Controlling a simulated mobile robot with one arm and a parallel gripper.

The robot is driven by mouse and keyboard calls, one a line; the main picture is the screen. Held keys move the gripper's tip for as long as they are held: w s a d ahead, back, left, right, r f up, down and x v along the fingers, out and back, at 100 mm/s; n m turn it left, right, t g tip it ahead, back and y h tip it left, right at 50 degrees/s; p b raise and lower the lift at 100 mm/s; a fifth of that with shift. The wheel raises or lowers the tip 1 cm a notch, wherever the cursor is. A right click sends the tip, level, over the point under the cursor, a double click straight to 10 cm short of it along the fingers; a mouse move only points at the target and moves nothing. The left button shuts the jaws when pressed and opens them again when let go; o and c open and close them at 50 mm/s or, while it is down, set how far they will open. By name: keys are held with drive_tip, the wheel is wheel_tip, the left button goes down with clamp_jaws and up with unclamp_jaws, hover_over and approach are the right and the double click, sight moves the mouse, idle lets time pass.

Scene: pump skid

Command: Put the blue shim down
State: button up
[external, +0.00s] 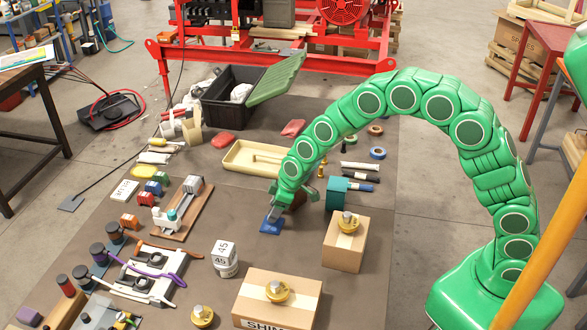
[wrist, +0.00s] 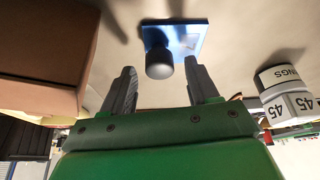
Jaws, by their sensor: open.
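The blue shim (external: 266,229) is a small flat blue plate lying on the brown mat (external: 330,285). In the wrist view the plate (wrist: 192,38) carries an upright-looking dark round knob (wrist: 159,66). My gripper (external: 274,214) is low over the shim and partly covers it in the external view. In the wrist view my gripper (wrist: 163,82) has its two grey fingers spread wide, with the knob showing in the gap just past the fingertips. Neither finger appears to touch the knob. No other thing is between the fingers.
A cardboard box (external: 343,246) with a yellow-knobbed piece stands right of the gripper. A larger box (external: 277,298) is in front, and a cream tray (external: 238,160) lies behind. Bare mat surrounds the shim.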

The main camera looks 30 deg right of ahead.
drive_tip(key=v, duration=1)
drive_tip(key=shift+s+r, duration=0.1)
drive_tip(key=s+d+r+m+g+h, duration=0.1)
drive_tip(key=s+d+r+m, duration=0.15)
drive_tip(key=s+d, duration=0.4)
drive_tip(key=s+d+r+m, duration=0.1)
drive_tip(key=s+d+r, duration=0.3)
drive_tip(key=d, duration=0.5)
drive_tip(key=s+d+r+m+g+h, duration=0.1)
drive_tip(key=s+d+r+m, duration=0.1)
drive_tip(key=s+d+r, duration=0.45)
drive_tip(key=s+d+m+g, duration=0.1)
drive_tip(key=s+d+m, duration=0.1)
drive_tip(key=s+d, duration=0.5)
drive_tip(key=s+d+m+g+h, duration=0.1)
drive_tip(key=s+d+m, duration=0.2)
drive_tip(key=s+d, duration=0.4)
drive_tip(key=s, duration=0.7)
drive_tip(key=shift+d+g+h, duration=0.25)
drive_tip(key=shift+g+h, duration=0.05)
